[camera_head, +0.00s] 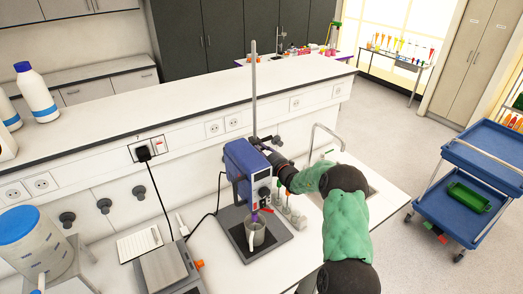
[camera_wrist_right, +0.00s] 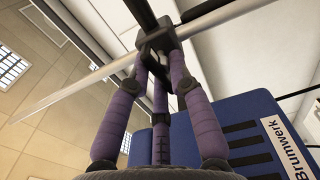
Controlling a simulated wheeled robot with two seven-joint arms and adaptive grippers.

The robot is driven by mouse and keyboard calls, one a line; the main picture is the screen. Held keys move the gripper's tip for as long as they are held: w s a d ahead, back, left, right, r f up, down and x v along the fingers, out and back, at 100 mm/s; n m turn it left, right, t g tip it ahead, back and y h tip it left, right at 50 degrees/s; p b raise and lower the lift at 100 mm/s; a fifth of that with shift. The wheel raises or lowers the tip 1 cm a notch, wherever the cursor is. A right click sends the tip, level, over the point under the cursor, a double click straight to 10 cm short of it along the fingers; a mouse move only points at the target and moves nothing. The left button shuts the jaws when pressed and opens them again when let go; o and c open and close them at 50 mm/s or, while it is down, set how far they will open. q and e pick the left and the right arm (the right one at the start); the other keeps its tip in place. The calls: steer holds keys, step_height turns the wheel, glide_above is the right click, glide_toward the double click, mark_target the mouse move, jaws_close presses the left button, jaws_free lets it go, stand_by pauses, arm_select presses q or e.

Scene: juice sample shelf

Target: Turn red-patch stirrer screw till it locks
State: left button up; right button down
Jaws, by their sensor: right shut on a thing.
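The blue stirrer (camera_head: 245,168) hangs on an upright metal rod (camera_head: 254,95) over a metal mug (camera_head: 256,232) on a dark base plate. My right gripper (camera_head: 265,143) reaches in from the right, behind the top of the stirrer, close to the rod. In the right wrist view my purple fingers (camera_wrist_right: 159,58) close around a dark clamp part (camera_wrist_right: 156,40) beside the rod (camera_wrist_right: 210,18). The blue stirrer body (camera_wrist_right: 235,125) with its label shows to the right there. The fingers hide much of the held screw, and I cannot make out a red patch on it. My left gripper is out of view.
Several small bottles (camera_head: 291,213) stand right of the base plate, near my forearm. A scale (camera_head: 165,268) and a white keyboard-like item (camera_head: 139,243) lie to the left. A raised ledge (camera_head: 170,112) runs behind. A blue cart (camera_head: 480,170) stands right.

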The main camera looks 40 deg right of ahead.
steer(key=shift+s+f+m, duration=0.1)
steer(key=shift+f+m, duration=0.25)
steer(key=shift+m, duration=0.25)
steer(key=c, duration=1.2)
jaws_free()
steer(key=shift+d, duration=0.1)
steer(key=shift+s, duration=0.1)
steer(key=s, duration=0.4)
steer(key=s+a, duration=0.1)
steer(key=s, duration=0.6)
steer(key=shift+s+a+r, duration=0.15)
steer(key=shift+s+a, duration=0.05)
steer(key=shift+s, duration=0.2)
